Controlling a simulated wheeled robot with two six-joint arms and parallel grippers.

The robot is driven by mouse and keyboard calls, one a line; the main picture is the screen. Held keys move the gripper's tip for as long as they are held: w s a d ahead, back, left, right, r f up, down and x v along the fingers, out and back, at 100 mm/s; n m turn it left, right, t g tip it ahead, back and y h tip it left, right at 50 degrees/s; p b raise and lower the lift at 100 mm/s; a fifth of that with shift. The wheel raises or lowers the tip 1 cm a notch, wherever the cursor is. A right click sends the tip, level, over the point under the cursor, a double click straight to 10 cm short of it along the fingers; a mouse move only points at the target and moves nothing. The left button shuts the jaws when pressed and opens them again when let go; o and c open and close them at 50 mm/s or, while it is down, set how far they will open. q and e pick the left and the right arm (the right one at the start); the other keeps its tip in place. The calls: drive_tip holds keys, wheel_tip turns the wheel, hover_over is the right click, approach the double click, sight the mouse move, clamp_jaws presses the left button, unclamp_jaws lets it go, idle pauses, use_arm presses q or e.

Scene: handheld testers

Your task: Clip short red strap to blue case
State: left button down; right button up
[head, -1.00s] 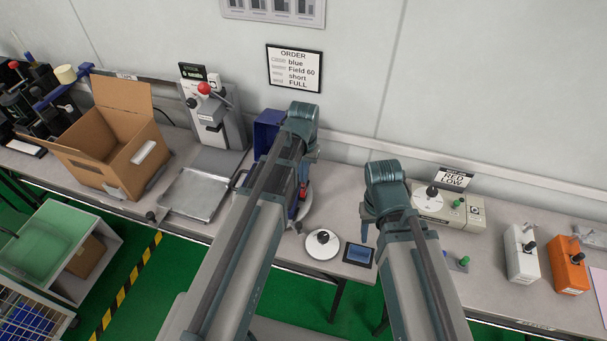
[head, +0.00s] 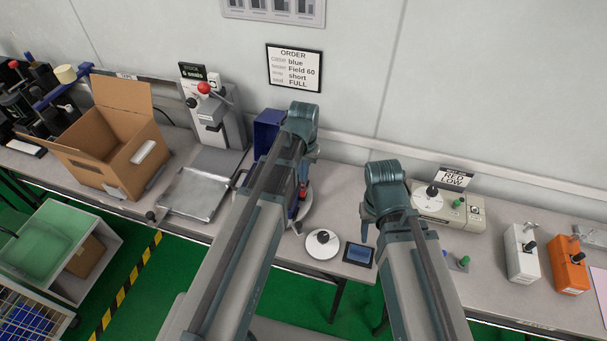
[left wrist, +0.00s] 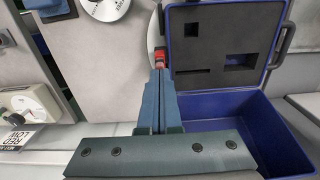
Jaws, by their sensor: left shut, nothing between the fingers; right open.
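The blue case (left wrist: 250,133) stands open in the left wrist view, its grey foam panel (left wrist: 205,68) showing cut-outs and its handle at the right. In the head view my left arm hides most of the case (head: 266,128). A small red piece (left wrist: 159,58), perhaps the strap, sits at the case's edge by a white disc. It also shows in the head view (head: 303,191). My left gripper (left wrist: 159,74) is shut and empty, its tips right at the red piece; I cannot tell whether they touch. My right gripper (head: 364,231) is open above the bench, apart from the case.
A white dial (head: 322,244) and a small screen (head: 359,254) lie between my arms. A metal tray (head: 195,194), a press (head: 213,115) and a cardboard box (head: 108,150) stand left. A beige tester (head: 462,215), a white one (head: 521,254) and an orange one (head: 569,265) stand right.

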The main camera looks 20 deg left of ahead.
use_arm(q)
drive_tip(key=shift+r+p, duration=1.7)
drive_tip(key=shift+r, duration=0.05)
drive_tip(key=shift+r, duration=0.1)
wheel_tip(320, 180, up, 14)
drive_tip(key=p, duration=1.4)
drive_tip(key=s+d+f+m+b, duration=0.1)
drive_tip(key=s+d+f+b, duration=0.4)
drive_tip(key=s, duration=0.2)
drive_tip(key=s+d+f+m+y+b, duration=0.1)
drive_tip(key=s+d+f+m+b, duration=0.1)
drive_tip(key=s+d+f+b, duration=0.3)
drive_tip(key=shift+s+d+f, duration=0.2)
drive_tip(key=shift+s+f, duration=0.05)
drive_tip(key=shift+s, duration=0.9)
